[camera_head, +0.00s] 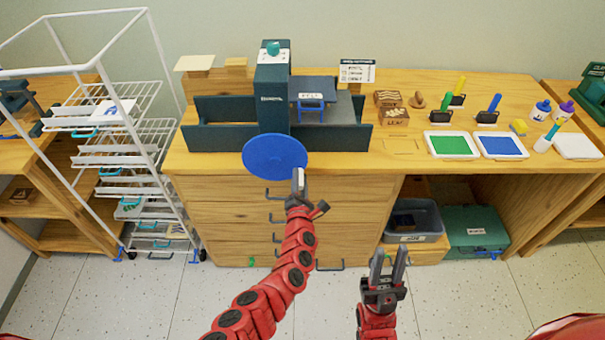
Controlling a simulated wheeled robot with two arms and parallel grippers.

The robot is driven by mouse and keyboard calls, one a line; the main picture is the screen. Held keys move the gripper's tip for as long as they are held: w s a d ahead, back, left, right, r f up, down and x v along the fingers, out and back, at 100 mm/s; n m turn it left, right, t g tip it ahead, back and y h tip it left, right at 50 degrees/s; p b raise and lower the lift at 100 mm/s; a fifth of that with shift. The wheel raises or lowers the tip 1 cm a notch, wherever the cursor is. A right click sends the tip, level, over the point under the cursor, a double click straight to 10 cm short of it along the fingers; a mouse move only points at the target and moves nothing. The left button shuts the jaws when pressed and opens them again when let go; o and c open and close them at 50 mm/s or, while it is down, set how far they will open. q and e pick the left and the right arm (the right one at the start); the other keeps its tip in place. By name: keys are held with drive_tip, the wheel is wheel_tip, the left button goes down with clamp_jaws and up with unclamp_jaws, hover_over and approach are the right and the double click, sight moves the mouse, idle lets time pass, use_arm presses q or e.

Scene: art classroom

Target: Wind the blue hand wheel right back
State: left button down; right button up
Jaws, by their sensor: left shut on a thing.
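The blue hand wheel (273,156) is a flat round disc on the front of the dark green press (271,100), at the front edge of the wooden bench. My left gripper (298,180) is at the wheel's lower right rim and is shut on it. The fingertips partly hide that bit of the rim. My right gripper (388,262) is open and empty, low in front of the bench, with its two fingers pointing up and apart.
A white wire drying rack (120,150) stands left of the bench. Green and blue ink trays (500,146), rollers and bottles are on the bench's right side. Drawers with handles (275,194) lie below the wheel. A grey bin (413,222) and green case (476,230) sit underneath.

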sight(285, 178)
use_arm(q)
drive_tip(key=shift+w+a+f+m, duration=0.1)
drive_tip(key=shift+a+f+m, duration=0.6)
drive_tip(key=shift+m, duration=0.6)
drive_tip(key=shift+s+a+f+m, duration=0.1)
drive_tip(key=shift+a+f+m, duration=0.55)
drive_tip(key=shift+m, duration=0.65)
drive_tip(key=shift+w+a+f+m, duration=0.1)
drive_tip(key=shift+a+f+m, duration=0.35)
drive_tip(key=shift+a+m, duration=0.65)
drive_tip(key=shift+d, duration=0.15)
drive_tip(key=c, duration=0.7)
unclamp_jaws()
drive_tip(key=shift+o, duration=0.2)
